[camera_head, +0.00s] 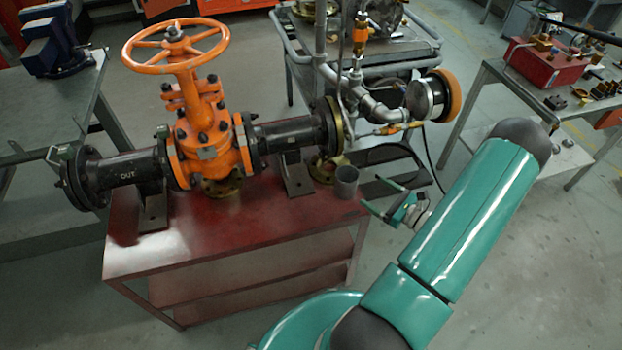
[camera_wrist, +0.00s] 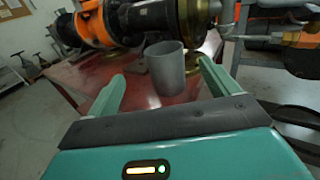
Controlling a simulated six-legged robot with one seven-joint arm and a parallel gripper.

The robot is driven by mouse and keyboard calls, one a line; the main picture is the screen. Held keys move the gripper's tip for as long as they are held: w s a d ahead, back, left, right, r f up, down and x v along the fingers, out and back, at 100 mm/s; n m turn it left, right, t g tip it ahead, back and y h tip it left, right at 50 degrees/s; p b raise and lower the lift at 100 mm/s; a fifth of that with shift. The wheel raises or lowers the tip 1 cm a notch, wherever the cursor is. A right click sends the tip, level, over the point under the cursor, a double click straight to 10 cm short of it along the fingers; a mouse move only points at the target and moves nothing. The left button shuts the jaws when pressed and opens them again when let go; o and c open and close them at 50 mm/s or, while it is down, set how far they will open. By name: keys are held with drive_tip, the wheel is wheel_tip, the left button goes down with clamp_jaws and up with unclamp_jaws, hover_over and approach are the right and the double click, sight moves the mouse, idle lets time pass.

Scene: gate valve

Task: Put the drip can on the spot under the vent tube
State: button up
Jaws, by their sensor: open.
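The drip can (camera_head: 346,180) is a small grey open-topped cylinder standing upright near the right end of the red bench top. In the wrist view the can (camera_wrist: 166,70) shows between and beyond my fingers. My gripper (camera_head: 371,194) is open and empty, to the right of the can, with its fingers pointing toward it. A thin grey tube (camera_head: 346,125) runs down beside the right flange; it may be the vent tube, but I cannot tell for certain. I cannot make out a marked spot; a brass round piece (camera_head: 324,171) lies just behind the can.
The orange gate valve (camera_head: 196,125) with its handwheel and black pipes fills the bench top (camera_head: 236,215). Pipework with a gauge (camera_head: 434,96) rises behind the can. A grey cart (camera_head: 300,60) stands behind. The bench's front strip is clear.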

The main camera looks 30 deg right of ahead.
drive_tip(key=w+a+r+n+g+y, duration=0.3)
drive_tip(key=a+r+n+g, duration=0.45)
drive_tip(key=a+r, duration=0.2)
drive_tip(key=w+a+r+n+g+y, duration=0.2)
drive_tip(key=a+r+n+g, duration=0.4)
drive_tip(key=a+r+n, duration=0.4)
drive_tip(key=s+a+r+n+t+h, duration=0.1)
drive_tip(key=s+a+r+n+h, duration=0.9)
drive_tip(key=a+r+n, duration=0.4)
drive_tip(key=shift+s+a+r+n+t, duration=0.15)
drive_tip(key=shift+a+r+n+t, duration=0.2)
drive_tip(key=shift+r, duration=0.45)
drive_tip(key=shift+d, duration=0.1)
